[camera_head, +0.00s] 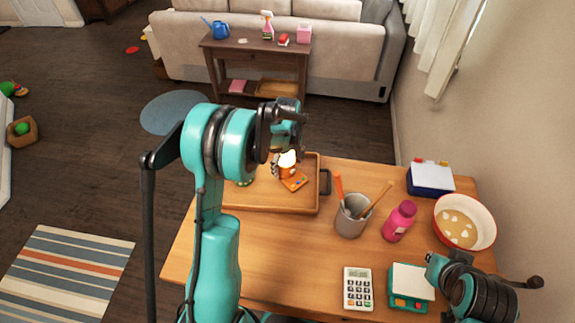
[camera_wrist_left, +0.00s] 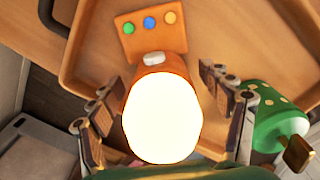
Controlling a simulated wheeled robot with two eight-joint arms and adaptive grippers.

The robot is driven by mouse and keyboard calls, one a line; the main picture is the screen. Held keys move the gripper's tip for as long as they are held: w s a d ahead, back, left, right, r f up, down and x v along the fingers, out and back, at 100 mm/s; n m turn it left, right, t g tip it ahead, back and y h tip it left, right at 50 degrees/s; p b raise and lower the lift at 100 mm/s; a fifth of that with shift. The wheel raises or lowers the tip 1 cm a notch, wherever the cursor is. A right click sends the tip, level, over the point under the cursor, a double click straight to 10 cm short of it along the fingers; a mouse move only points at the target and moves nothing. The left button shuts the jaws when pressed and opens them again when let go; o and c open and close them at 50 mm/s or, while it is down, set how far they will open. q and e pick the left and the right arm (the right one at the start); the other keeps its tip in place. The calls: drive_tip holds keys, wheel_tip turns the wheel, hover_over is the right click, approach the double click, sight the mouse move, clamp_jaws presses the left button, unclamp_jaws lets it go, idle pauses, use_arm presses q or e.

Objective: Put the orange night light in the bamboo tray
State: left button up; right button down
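The orange night light (camera_head: 287,171) has a glowing white dome and an orange base with coloured buttons. It is over or on the floor of the bamboo tray (camera_head: 262,205), inside its rim; I cannot tell whether it touches the floor. In the left wrist view the night light (camera_wrist_left: 162,118) lies between the fingers of my left gripper (camera_wrist_left: 160,125). The fingers stand spread on both sides, with gaps beside the dome. In the head view my left gripper (camera_head: 287,150) is above the tray, partly hidden by its arm.
A green dotted object (camera_wrist_left: 270,118) is right of the fingers in the wrist view. The table's front-left is clear.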

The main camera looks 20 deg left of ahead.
use_arm(q)
drive_tip(key=shift+r, duration=0.15)
wheel_tip(320, 180, up, 11)
drive_tip(key=p, duration=0.3)
drive_tip(key=shift+s+r, duration=0.1)
drive_tip(key=shift+r, duration=0.45)
drive_tip(key=s+d+r+m+t, duration=0.2)
drive_tip(key=s+d+m, duration=0.1)
drive_tip(key=s, duration=0.4)
drive_tip(key=s+d+r+m+t, duration=0.2)
drive_tip(key=s+d+m, duration=0.2)
drive_tip(key=s, duration=0.3)
drive_tip(key=s+d+r+m+t, duration=0.2)
drive_tip(key=s+d+m+t, duration=0.1)
drive_tip(key=s+m, duration=0.3)
drive_tip(key=shift+s+d+r, duration=0.15)
drive_tip(key=shift+s, duration=0.7)
